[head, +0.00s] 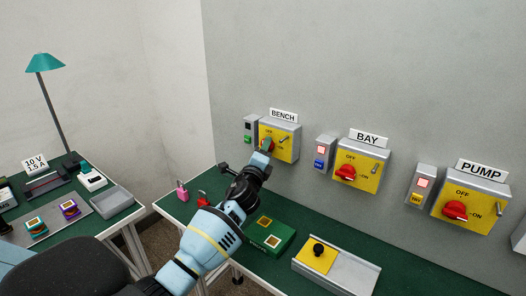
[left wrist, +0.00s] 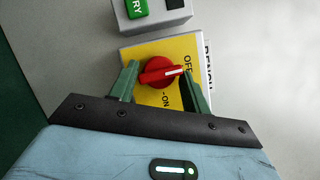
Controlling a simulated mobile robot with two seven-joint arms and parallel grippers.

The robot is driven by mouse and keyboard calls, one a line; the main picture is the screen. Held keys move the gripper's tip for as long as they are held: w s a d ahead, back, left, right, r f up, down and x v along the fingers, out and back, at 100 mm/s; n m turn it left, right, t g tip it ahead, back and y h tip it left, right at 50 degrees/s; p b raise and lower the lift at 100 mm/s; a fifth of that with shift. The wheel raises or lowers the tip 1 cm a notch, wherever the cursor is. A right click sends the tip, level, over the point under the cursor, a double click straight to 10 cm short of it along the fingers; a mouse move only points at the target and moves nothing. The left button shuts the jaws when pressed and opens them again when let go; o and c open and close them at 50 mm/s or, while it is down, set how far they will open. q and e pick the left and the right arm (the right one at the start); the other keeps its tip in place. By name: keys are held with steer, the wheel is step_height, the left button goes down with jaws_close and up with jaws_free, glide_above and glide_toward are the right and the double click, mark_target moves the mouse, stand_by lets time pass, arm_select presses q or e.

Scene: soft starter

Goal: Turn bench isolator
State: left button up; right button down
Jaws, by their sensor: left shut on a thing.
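The bench isolator (head: 290,146) is a grey box with a yellow face on the wall, under a BENCH sign (head: 284,116). Its red knob (left wrist: 158,72) shows in the left wrist view, with its white mark pointing toward the OFF lettering. My left gripper (head: 267,146) reaches up to the isolator and mostly covers the knob in the head view. In the left wrist view its green fingers (left wrist: 162,82) stand on either side of the knob, shut on it. My right gripper is not in view.
A grey button box (head: 250,130) adjoins the isolator on the left. The BAY isolator (head: 358,167) and PUMP isolator (head: 468,204) are to the right. Below, the green bench holds a green box (head: 270,236), a grey tray with a black knob (head: 318,250) and padlocks (head: 182,190).

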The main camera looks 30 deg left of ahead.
arm_select(q)
steer(key=o, duration=0.7)
steer(key=shift+o, duration=0.2)
steer(key=v, duration=0.8)
